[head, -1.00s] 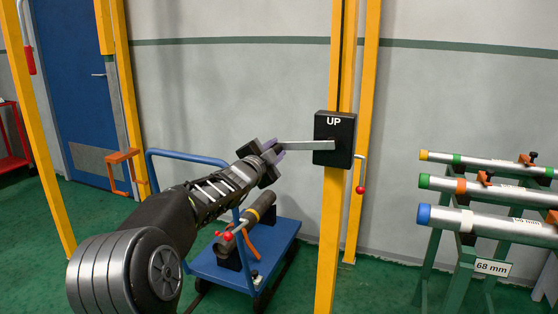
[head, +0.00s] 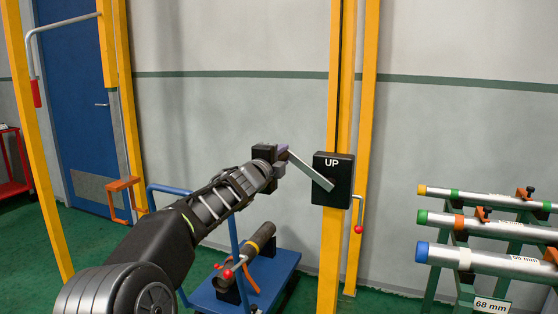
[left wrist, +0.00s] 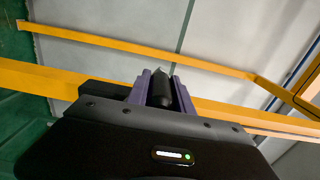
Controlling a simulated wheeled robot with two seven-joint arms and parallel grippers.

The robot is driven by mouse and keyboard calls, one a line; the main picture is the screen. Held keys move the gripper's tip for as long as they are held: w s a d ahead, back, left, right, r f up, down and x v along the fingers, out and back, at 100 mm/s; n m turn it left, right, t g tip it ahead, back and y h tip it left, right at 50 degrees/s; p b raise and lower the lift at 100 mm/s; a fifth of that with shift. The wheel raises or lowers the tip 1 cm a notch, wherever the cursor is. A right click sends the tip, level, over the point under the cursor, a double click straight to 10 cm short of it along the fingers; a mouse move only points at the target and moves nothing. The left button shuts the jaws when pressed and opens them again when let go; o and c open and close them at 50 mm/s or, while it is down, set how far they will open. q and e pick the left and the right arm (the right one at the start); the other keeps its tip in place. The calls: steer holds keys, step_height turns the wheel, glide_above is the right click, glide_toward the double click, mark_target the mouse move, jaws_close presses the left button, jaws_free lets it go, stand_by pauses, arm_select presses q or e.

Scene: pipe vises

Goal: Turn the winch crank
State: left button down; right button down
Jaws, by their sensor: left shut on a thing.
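The winch is a black box (head: 332,172) marked UP on a yellow post. Its grey metal crank arm (head: 312,170) runs from the box up and to the left. My left gripper (head: 283,155) is at the outer end of the crank arm, shut on the crank handle. In the left wrist view the dark handle (left wrist: 162,92) sits between the purple fingers. The handle is mostly hidden by the gripper in the head view. My right gripper is not in view.
A blue cart (head: 250,292) carrying a dark pipe (head: 250,252) stands below my left arm. Another lever with a red knob (head: 358,228) hangs right of the winch. A green rack (head: 440,255) of pipes stands at the right. Yellow posts (head: 45,165) stand at the left.

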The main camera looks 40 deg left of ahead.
arm_select(q)
steer(key=shift+w+d+r, duration=0.1)
steer(key=shift+d+r, duration=0.15)
steer(key=shift+r, duration=0.05)
steer(key=c, duration=1.1)
jaws_free()
steer(key=shift+f, duration=0.1)
steer(key=shift+s+d+f, duration=0.1)
steer(key=shift+s+d, duration=0.05)
steer(key=shift+s, duration=0.4)
steer(key=b+v, duration=0.1)
steer(key=v, duration=0.5)
steer(key=shift+s+d, duration=0.2)
steer(key=shift+s, duration=0.1)
